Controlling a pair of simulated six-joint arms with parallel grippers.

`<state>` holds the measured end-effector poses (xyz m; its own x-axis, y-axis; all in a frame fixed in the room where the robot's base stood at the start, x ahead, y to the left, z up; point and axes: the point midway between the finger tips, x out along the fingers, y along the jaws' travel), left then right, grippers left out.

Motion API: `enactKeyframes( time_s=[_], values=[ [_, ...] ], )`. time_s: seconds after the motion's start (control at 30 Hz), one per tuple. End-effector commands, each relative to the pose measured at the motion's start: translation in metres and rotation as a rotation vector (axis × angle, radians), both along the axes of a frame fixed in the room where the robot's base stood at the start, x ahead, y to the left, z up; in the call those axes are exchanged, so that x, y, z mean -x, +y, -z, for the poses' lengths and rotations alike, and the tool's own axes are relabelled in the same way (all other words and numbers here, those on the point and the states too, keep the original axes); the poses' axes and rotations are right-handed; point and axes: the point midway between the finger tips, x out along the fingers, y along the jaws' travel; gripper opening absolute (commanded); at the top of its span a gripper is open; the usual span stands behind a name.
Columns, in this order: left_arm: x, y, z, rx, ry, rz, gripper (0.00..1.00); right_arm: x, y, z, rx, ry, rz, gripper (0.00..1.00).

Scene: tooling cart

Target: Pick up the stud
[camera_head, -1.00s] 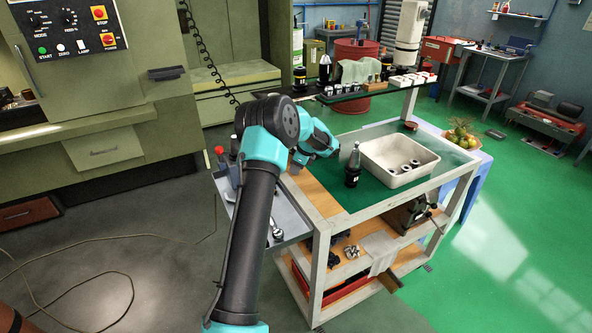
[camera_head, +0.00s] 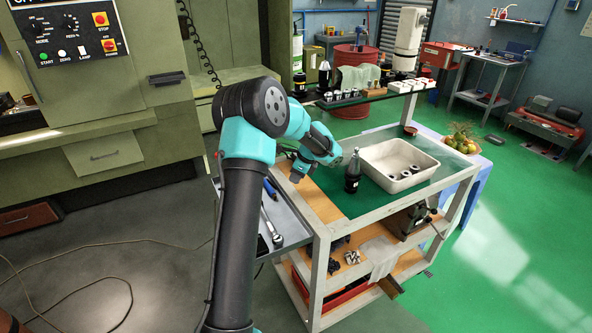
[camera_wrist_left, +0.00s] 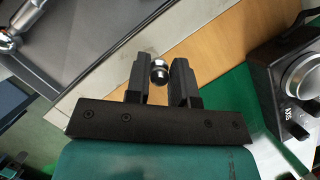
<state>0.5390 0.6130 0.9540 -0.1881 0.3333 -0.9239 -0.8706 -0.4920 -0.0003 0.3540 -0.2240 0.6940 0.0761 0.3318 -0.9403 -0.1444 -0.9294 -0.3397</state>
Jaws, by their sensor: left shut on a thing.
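The stud (camera_wrist_left: 159,72) is a small shiny metal piece with a rounded head. In the left wrist view it sits between the two dark fingers of my left gripper (camera_wrist_left: 160,78), which is shut on it. Behind it is the wooden strip of the cart top (camera_wrist_left: 200,38). In the head view my left gripper (camera_head: 297,175) is over the near left corner of the cart, by the wooden strip (camera_head: 318,205). The stud cannot be made out there. My right gripper is not in view.
A dark bottle (camera_head: 352,172) and a white tray (camera_head: 371,171) holding several dark-and-metal parts stand right of my gripper. A raised shelf (camera_head: 375,95) runs along the back. A grey side tray (camera_head: 287,242) with a wrench (camera_head: 272,228) hangs at the left.

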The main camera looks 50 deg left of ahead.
Motion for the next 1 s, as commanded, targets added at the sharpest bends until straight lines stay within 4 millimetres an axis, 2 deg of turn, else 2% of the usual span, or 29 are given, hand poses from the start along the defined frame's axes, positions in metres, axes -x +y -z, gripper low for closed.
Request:
enactKeyframes(
  time_s=[0.2, 0.4, 0.6, 1.0],
  values=[
    [0.031, -0.035, -0.005, 0.0, 0.0, 0.003, 0.0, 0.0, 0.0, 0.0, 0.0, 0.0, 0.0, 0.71],
    [0.05, -0.057, -0.007, 0.0, 0.0, 0.001, 0.0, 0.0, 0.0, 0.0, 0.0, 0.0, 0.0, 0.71],
    [0.057, -0.064, -0.008, 0.0, 0.0, 0.0, 0.0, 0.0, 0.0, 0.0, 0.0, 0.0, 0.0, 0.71],
    [0.057, -0.065, -0.008, 0.0, 0.0, 0.0, 0.0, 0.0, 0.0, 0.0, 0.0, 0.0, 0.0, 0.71]
  ],
)
